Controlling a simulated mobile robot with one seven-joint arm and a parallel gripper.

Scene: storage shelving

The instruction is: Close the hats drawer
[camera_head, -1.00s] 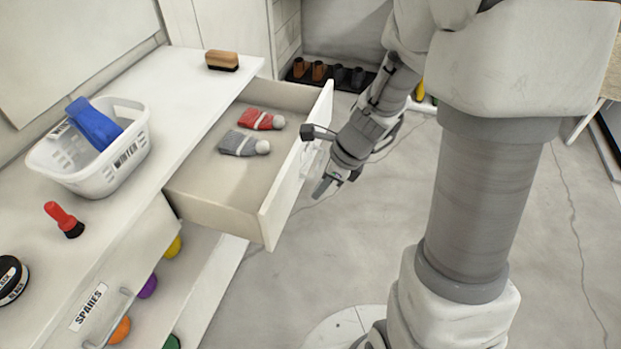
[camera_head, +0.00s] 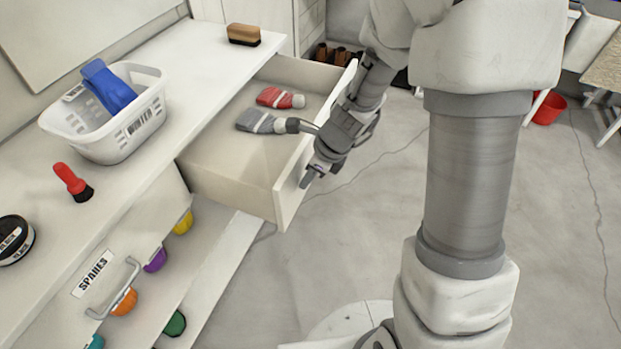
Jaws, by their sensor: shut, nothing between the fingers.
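The white drawer (camera_head: 235,178) is pulled out from under the white bench top at its far end. Two knit hats lie inside it: a red one (camera_head: 279,98) and a grey one (camera_head: 262,121). My gripper (camera_head: 308,176) is shut and empty, at the outer face of the drawer front. It hides the drawer's handle and label, and I cannot tell whether it touches the front.
On the bench top stand a white basket (camera_head: 140,135) with a blue item, a brush (camera_head: 244,35), a red-handled brush (camera_head: 73,183) and a round tin (camera_head: 15,239). The spares drawer (camera_head: 105,275) is nearer.

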